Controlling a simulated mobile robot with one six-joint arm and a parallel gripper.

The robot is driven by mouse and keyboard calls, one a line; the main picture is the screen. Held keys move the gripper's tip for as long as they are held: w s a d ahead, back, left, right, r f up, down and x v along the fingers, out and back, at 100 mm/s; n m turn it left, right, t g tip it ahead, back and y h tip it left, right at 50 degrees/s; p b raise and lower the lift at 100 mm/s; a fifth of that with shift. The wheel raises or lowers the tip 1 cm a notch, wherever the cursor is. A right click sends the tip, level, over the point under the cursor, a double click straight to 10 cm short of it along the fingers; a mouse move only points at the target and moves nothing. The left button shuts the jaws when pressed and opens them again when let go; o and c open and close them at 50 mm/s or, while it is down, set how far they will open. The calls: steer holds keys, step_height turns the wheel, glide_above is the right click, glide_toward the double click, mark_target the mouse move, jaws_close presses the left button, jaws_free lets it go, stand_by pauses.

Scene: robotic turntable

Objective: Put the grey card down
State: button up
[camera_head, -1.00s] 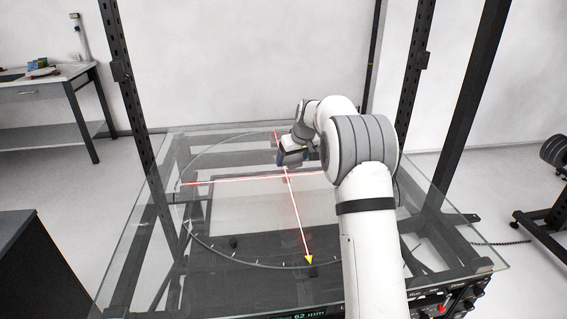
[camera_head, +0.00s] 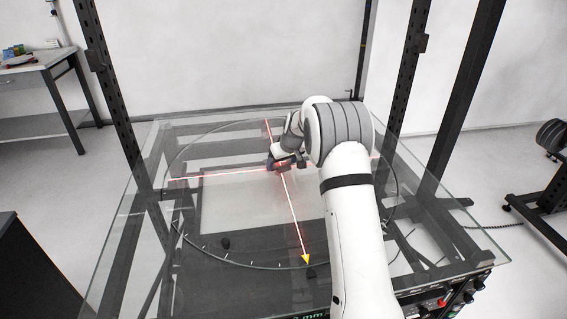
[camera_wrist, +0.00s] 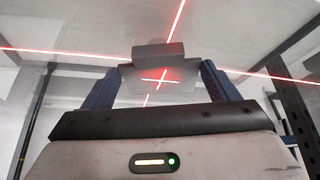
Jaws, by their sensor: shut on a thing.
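My gripper (camera_wrist: 162,67) shows at close range in the wrist view, with its two blue fingers shut on the grey card (camera_wrist: 185,76). The card spans the space between the fingers, and a thicker grey block-like part stands at its far edge. A red laser cross falls on the card. In the head view my gripper (camera_head: 276,165) is low over the glass turntable (camera_head: 225,215), close to where the red lines cross. The card is mostly hidden there by the gripper. I cannot tell whether it touches the glass.
Red laser lines (camera_head: 215,178) cross on the glass, one ending in a yellow arrowhead (camera_head: 306,259). Dark uprights (camera_head: 110,90) frame the table. The glass left of my gripper is clear.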

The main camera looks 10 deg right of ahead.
steer(key=shift+f, duration=0.25)
steer(key=shift+f, duration=0.2)
steer(key=o, duration=0.9)
steer(key=shift+r, duration=0.15)
